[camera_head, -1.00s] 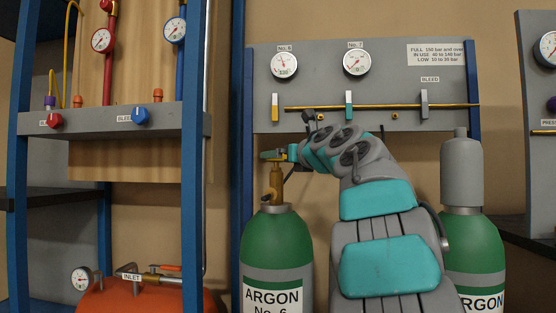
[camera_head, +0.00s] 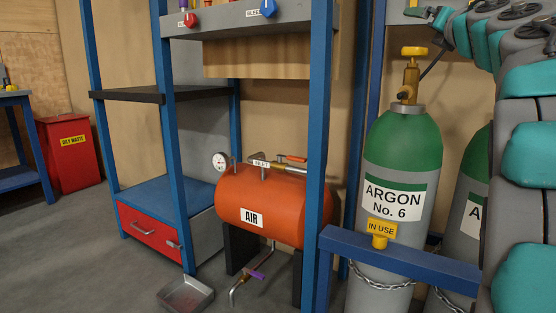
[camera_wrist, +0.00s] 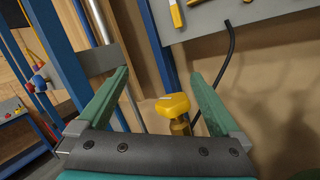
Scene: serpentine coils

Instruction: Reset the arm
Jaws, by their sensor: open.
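My gripper (camera_wrist: 160,76) is open, with its two green fingers spread apart. It also shows at the top right of the head view (camera_head: 432,14), above the yellow valve knob (camera_head: 414,51) of the argon cylinder No. 6 (camera_head: 396,160). In the wrist view the knob (camera_wrist: 172,104) lies beyond and between the fingers, with nothing held. My arm, grey and teal, runs down the right side of the head view and hides part of a second argon cylinder (camera_head: 470,205).
An orange air tank (camera_head: 285,208) stands left of the cylinder, behind blue rack posts (camera_head: 318,130). A blue rail with an "IN USE" tag (camera_head: 381,228) crosses the cylinder. A metal tray (camera_head: 186,294) lies on the floor. The grey panel (camera_wrist: 230,20) is close in the wrist view. Open floor lies left.

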